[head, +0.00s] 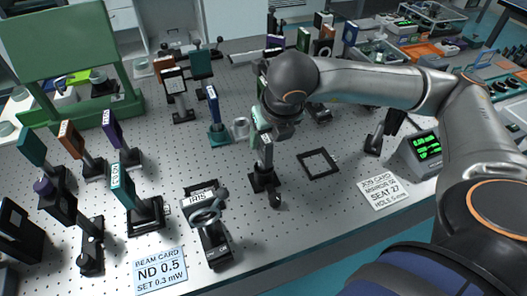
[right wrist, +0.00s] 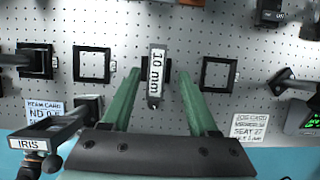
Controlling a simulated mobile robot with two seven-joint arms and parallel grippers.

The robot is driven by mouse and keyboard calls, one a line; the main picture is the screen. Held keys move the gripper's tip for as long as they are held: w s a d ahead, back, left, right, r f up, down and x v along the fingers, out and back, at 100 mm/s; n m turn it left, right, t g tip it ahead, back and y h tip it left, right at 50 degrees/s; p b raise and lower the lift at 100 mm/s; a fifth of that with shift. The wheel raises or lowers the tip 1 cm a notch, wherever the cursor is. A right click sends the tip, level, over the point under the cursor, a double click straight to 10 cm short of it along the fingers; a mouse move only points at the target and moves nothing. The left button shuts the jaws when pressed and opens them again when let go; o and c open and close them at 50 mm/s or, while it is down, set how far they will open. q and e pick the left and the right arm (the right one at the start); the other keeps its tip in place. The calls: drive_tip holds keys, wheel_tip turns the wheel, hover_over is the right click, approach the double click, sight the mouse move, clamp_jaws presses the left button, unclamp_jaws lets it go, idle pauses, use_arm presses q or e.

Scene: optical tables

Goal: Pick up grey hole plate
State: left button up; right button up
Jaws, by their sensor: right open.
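The grey hole plate (head: 265,153) stands upright on a dark post base in the middle of the optical table in the head view. In the right wrist view the plate (right wrist: 156,78) is seen from above, with a "10 mm" label. My right gripper (head: 263,134) is over the plate from above. In the wrist view its green fingers (right wrist: 159,90) are apart, one on each side of the plate, with gaps visible. The gripper's body partly hides the plate's top in the head view. My left gripper is not in view.
An empty black square frame (head: 320,163) lies just right of the plate. An iris mount (head: 207,215) stands to the front left. Several coloured plates on posts stand left and behind. A job card (head: 384,190) and a green-lit meter (head: 425,148) are at the right.

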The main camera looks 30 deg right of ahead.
drive_tip(key=shift+w+a+p+x, duration=0.15)
drive_tip(key=shift+p+x, duration=0.15)
drive_tip(key=shift+x, duration=1.05)
drive_tip(key=shift+w+a+p+x, duration=0.1)
drive_tip(key=shift+p+x, duration=0.15)
drive_tip(key=shift+x, duration=1.1)
drive_tip(key=shift+r, duration=0.15)
clamp_jaws()
